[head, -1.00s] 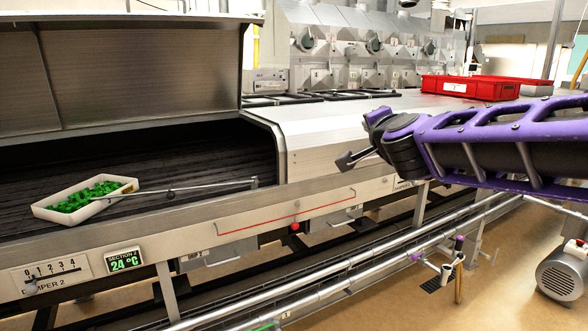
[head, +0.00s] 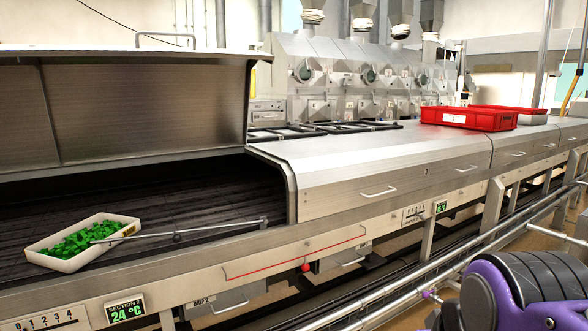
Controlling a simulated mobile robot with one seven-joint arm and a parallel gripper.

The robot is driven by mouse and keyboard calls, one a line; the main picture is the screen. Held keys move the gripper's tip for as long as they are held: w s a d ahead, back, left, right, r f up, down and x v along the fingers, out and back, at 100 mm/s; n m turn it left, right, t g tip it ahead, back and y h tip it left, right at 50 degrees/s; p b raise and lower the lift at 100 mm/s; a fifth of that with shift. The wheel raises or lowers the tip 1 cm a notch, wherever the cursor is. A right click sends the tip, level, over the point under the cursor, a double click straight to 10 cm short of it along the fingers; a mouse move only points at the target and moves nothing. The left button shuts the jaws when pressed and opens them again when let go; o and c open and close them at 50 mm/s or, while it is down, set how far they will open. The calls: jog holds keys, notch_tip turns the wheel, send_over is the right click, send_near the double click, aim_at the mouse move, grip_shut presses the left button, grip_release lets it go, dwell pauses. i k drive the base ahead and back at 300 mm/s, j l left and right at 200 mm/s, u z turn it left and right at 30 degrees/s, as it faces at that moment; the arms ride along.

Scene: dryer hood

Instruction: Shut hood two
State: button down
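The open hood (head: 150,105) stands raised at the left, its inner face toward me, above the display reading SECTION 2, 24 °C (head: 125,308). A bar handle (head: 165,35) shows over its top edge. Under it is a dark slatted bed (head: 200,190). A white tray (head: 62,262) of green pieces (head: 90,240) sits on the bed near the front edge. A thin metal rod (head: 220,228) runs along the front of the opening, its left end overlapping the tray in the picture; whether they touch I cannot tell. My gripper is out of view; only a purple arm part shows at the lower right.
The neighbouring hood (head: 370,175) to the right is shut, with a handle on its front. Red crates (head: 470,117) stand on the hoods farther back. A red line and red knob (head: 306,267) mark the front panel. A metal rail (head: 440,245) runs along the front.

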aim_at(61, 105)
jog(key=u, duration=1.75)
jog(key=i+j, duration=0.1)
jog(key=i, duration=0.35)
jog(key=z, duration=0.05)
